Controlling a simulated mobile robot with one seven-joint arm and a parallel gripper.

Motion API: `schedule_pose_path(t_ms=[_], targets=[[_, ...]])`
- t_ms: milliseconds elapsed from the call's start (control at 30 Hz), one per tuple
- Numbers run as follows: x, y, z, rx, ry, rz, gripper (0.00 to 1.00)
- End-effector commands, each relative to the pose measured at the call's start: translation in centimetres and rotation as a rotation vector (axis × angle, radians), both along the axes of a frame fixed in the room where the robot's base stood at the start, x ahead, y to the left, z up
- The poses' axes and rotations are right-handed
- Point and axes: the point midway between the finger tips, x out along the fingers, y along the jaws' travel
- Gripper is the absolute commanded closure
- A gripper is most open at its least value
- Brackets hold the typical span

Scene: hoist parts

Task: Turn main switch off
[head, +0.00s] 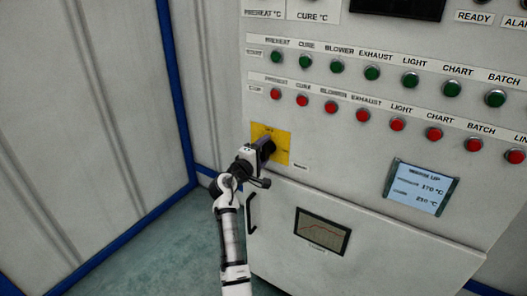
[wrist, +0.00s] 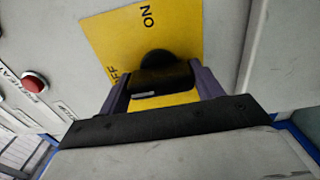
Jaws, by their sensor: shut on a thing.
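The main switch is a black rotary knob (wrist: 158,62) on a yellow plate (head: 284,137) low on the left of the control panel. In the wrist view the yellow plate (wrist: 112,37) carries the word ON at the top and OFF at the left, partly covered. My gripper (head: 266,150) is at the plate and hides most of the knob in the head view. In the wrist view my gripper (wrist: 160,88) has one finger on each side of the knob's black handle, shut on it. A short pale mark shows on the handle; which label it points to I cannot tell.
Rows of green buttons (head: 372,73) and red buttons (head: 397,124) sit above and to the right of the switch. A cabinet door with a black handle (head: 251,213) and a small chart display (head: 322,231) is below. A lit screen (head: 421,187) is at the right.

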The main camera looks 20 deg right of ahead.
Motion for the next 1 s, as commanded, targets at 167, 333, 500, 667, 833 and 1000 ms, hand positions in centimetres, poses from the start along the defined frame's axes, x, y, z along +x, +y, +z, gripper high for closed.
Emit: schedule_pose_path(t_ms=[167,333,500,667,833,1000], targets=[[0.0,0.0,-0.1,-0.002,0.005,-0.001,0.32],[0.0,0.0,-0.1,-0.001,0.003,-0.001,0.13],[0.0,0.0,0.0,-0.001,0.002,0.0,0.13],[-0.2,0.3,-0.1,-0.001,0.0,0.001,0.13],[-1.5,2.2,-0.3,-0.001,-0.001,0.003,0.13],[-4.0,5.3,-0.4,-0.001,-0.001,0.004,0.13]])
